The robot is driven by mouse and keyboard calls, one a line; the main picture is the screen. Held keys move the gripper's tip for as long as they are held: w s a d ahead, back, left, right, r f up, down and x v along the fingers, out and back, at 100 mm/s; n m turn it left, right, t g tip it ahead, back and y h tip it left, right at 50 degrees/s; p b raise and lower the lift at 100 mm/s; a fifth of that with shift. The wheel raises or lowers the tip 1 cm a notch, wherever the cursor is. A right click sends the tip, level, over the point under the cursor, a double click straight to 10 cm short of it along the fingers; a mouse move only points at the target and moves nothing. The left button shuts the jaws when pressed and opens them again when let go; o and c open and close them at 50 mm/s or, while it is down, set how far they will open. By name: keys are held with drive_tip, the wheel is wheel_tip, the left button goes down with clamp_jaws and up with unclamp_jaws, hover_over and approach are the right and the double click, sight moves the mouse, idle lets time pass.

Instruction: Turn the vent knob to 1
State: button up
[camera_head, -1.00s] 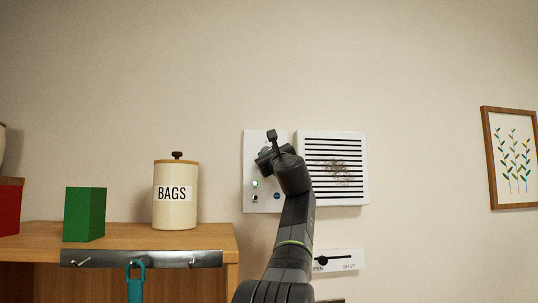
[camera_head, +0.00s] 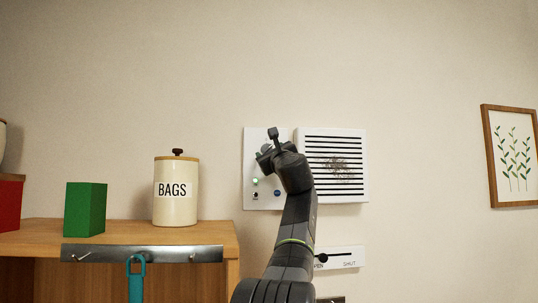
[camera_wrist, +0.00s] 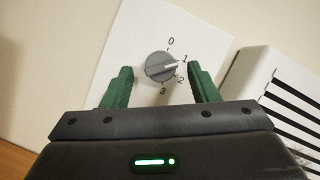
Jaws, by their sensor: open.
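The vent knob (camera_wrist: 160,67) is a round grey dial on a white panel (camera_wrist: 130,38), marked 0, 1, 2 and 3. Its white pointer line points to the right and slightly up, at about the 1. My gripper (camera_wrist: 159,72) is open, with one green finger to each side of the knob in the wrist view. Gaps show between the fingers and the knob, so it is not gripped. In the head view my gripper (camera_head: 270,148) is in front of the panel (camera_head: 254,160) and mostly hides the knob.
A slatted vent (camera_head: 335,165) with a dark smudge is right of the panel. A slider plate (camera_head: 345,258) is below it. A green light (camera_head: 255,182) glows on the panel. A shelf (camera_head: 130,235) at left bears a BAGS canister (camera_head: 175,205) and a green box (camera_head: 86,208).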

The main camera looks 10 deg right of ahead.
drive_tip(key=b+v, duration=0.7)
drive_tip(key=v, duration=0.6)
drive_tip(key=shift+w, duration=0.1)
drive_tip(key=p+x, duration=0.7)
drive_tip(key=x, duration=0.5)
drive_tip(key=shift+w+r+p, duration=0.1)
drive_tip(key=shift+r+p, duration=0.2)
drive_tip(key=shift+p, duration=0.05)
drive_tip(key=shift+w+a+r+p, duration=0.15)
drive_tip(key=shift+w+p, duration=0.3)
drive_tip(key=shift+w, duration=0.25)
